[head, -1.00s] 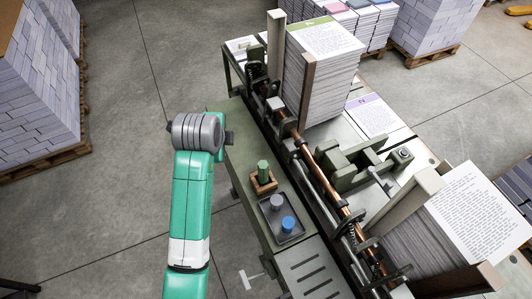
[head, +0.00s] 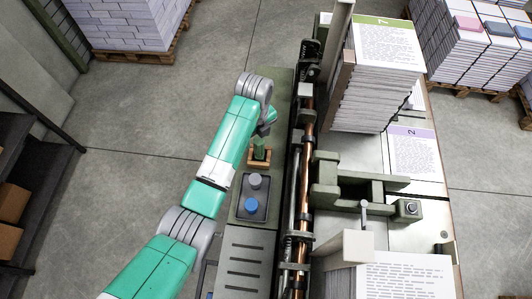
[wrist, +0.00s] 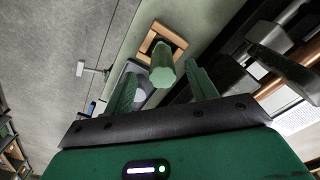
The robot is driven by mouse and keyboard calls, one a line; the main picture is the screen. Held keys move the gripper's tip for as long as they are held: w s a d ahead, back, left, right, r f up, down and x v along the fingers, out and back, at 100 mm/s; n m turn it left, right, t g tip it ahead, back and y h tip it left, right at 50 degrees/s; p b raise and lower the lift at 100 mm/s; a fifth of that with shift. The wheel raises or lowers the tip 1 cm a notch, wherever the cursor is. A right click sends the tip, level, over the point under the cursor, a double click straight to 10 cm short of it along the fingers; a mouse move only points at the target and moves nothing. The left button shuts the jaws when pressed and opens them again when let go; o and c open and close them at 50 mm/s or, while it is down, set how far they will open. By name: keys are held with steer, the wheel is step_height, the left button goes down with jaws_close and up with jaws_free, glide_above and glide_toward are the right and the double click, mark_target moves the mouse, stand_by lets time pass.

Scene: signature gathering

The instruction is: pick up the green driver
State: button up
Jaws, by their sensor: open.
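The green driver (head: 259,149) stands upright in a small square wooden holder (head: 252,164) on the green bench. In the wrist view the green driver (wrist: 162,76) is seen end-on, with the wooden holder (wrist: 180,42) behind it. My gripper (wrist: 161,70) is open, and its two green fingers lie on either side of the driver in this view, apart from it. I cannot tell how far ahead the driver is. In the head view my gripper (head: 266,129) is small and partly hidden by my wrist, just beyond and above the driver.
A dark tray (head: 243,213) beside the holder bears a grey-topped piece (head: 255,181) and a blue-topped piece (head: 251,205). A copper-coloured shaft (head: 305,150) and dark machine parts run along the bench's right. Tall paper stacks (head: 375,95) stand farther right. Open floor lies left.

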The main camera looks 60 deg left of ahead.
mark_target(259, 148)
steer(key=f, duration=0.7)
steer(key=shift+w+d, duration=0.15)
steer(key=shift+d, duration=0.15)
steer(key=c, duration=1.1)
